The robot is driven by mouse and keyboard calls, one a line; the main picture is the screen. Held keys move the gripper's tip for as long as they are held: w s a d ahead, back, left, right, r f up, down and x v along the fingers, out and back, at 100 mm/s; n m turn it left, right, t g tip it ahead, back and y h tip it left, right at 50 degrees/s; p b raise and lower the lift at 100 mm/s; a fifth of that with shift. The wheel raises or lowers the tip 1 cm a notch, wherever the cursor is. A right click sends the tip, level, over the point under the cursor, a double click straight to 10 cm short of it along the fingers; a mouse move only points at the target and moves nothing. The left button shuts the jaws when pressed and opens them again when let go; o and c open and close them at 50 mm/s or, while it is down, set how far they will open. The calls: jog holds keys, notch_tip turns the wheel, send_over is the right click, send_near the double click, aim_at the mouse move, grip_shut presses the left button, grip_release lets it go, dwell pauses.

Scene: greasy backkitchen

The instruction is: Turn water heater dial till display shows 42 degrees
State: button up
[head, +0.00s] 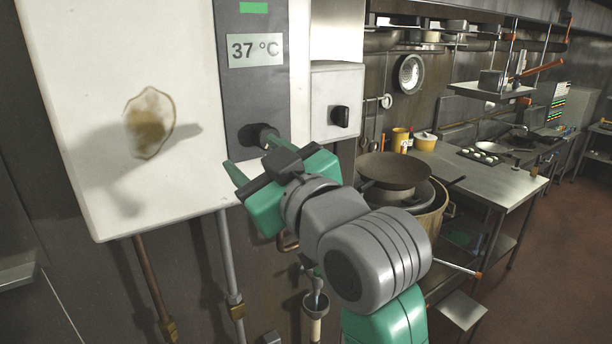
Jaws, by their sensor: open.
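The water heater (100,60) is a white wall box at the upper left with a brown stain. Its dark grey panel (235,95) carries a display (255,50) that reads 37 °C, with a green light (253,8) above it. The black dial (257,134) sticks out low on the panel. My gripper (247,160) is open, with green fingers. It is at the dial, just below it in the picture. One finger shows to the left of the dial. The other is partly hidden, and I cannot tell whether the fingers touch the dial.
A smaller white box (325,85) with a black knob (340,116) is to the right of the heater. Pipes (229,260) run down below it. Stacked pans (395,170) and a steel counter (475,180) stand at the right. The floor at far right is clear.

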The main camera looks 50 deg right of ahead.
jog(key=s+d+f+g, duration=0.1)
jog(key=s+d, duration=0.1)
jog(key=d, duration=0.4)
jog(key=p+x, duration=0.2)
jog(key=x, duration=0.7)
jog(key=shift+h, duration=0.3)
jog(key=shift+d, duration=0.1)
jog(key=c, duration=0.6)
jog(key=shift+o, duration=0.2)
jog(key=n, duration=0.8)
jog(key=shift+s+d, duration=0.1)
jog(key=shift+s, duration=0.05)
jog(key=o, duration=0.8)
jog(key=shift+n, duration=0.3)
